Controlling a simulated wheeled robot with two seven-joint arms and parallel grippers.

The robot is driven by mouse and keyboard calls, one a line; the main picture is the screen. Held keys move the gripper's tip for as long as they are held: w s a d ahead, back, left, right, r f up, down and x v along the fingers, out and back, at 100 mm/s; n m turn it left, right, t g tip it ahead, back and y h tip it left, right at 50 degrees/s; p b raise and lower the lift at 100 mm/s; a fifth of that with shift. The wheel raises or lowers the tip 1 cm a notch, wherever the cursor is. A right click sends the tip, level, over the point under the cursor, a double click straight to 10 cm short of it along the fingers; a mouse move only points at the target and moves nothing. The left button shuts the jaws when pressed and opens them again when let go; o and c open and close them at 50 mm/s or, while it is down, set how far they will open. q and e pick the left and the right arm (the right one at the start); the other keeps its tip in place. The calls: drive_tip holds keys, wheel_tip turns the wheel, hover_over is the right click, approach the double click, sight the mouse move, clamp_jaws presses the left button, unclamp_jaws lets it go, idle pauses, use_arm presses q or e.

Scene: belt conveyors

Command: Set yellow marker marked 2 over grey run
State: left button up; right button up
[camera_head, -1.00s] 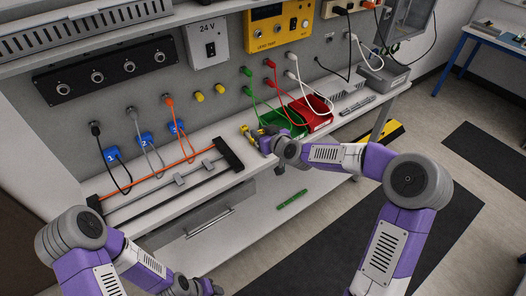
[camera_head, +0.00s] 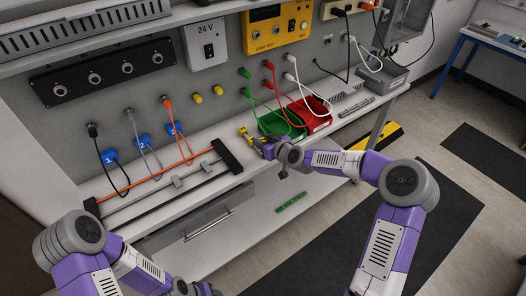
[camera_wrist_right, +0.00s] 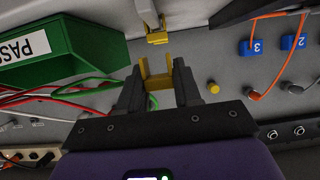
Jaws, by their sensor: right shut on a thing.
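My right gripper (camera_wrist_right: 158,88) is shut on a yellow marker (camera_wrist_right: 155,80), a U-shaped piece between its fingertips. A second yellow marker (camera_wrist_right: 157,38) sits on the bench just beyond, apart from the held one. No number is readable on either. In the head view my right gripper (camera_head: 262,147) is above the bench by the green bin, with that other yellow marker (camera_head: 243,131) to its left. The grey run (camera_head: 152,153) drops from its socket past a blue marker 2 (camera_head: 143,140) to the bench. My left arm enters lower left; its gripper is not visible.
Blue markers 1 (camera_head: 109,156) and 3 (camera_head: 175,129) hang on the black and orange runs. A black-ended rack (camera_head: 227,156) with grey clips lies on the bench. Green (camera_head: 274,123) and red (camera_head: 311,114) bins stand right of the rack. A drawer is below.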

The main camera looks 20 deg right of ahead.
wheel_tip(320, 180, down, 4)
drive_tip(key=shift+f+b, duration=0.25)
drive_tip(key=shift+b, duration=0.45)
drive_tip(key=shift+r, duration=0.1)
drive_tip(key=shift+f, duration=0.25)
drive_tip(key=o, duration=1)
drive_tip(key=shift+r, duration=0.1)
